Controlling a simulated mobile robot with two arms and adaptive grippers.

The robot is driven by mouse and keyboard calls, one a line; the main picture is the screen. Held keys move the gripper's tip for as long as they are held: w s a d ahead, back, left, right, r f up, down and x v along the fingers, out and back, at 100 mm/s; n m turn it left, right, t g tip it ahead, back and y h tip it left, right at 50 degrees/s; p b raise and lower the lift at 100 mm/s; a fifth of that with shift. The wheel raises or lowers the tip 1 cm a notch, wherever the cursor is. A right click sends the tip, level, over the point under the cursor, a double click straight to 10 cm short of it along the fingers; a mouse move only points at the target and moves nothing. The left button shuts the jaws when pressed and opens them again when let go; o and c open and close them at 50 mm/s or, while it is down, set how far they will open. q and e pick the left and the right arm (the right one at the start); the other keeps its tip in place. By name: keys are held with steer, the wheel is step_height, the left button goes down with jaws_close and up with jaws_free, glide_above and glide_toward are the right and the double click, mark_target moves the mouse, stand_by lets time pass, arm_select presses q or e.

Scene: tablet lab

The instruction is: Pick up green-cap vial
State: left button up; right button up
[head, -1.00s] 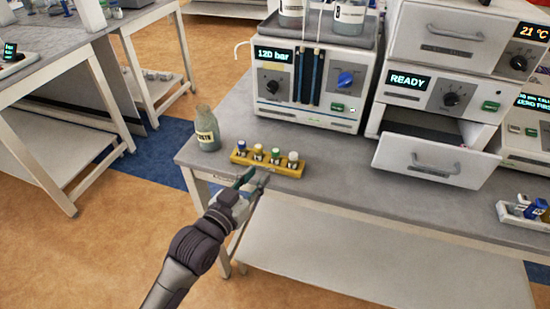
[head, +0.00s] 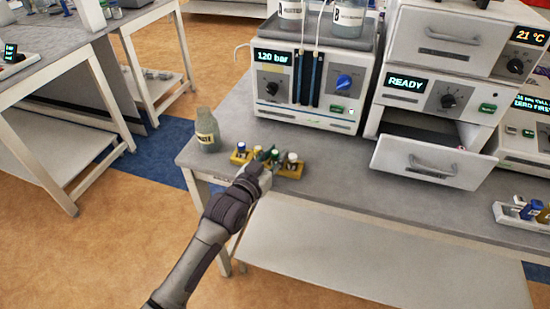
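The yellow rack (head: 291,172) stands near the front left edge of the bench and holds a row of small vials. The green-cap vial (head: 275,154) is third from the left, mostly hidden behind my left gripper. A blue-cap vial (head: 241,148) and a yellow-cap vial (head: 257,151) stand to its left, and a white-cap vial (head: 292,158) to its right. My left gripper (head: 268,158) is at the rack, its fingertips at the green-cap vial. Whether the fingers are closed on it is too small and hidden to tell. My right gripper is not in view.
A labelled glass bottle (head: 207,133) stands left of the rack. Behind is a pump unit (head: 308,90) reading 120 bar. To the right, an open drawer (head: 433,163) juts forward, with a white vial tray (head: 510,217) beyond. Bare bench lies right of the rack.

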arm_select(q)
steer(key=c, duration=0.5)
steer(key=shift+r, duration=0.1)
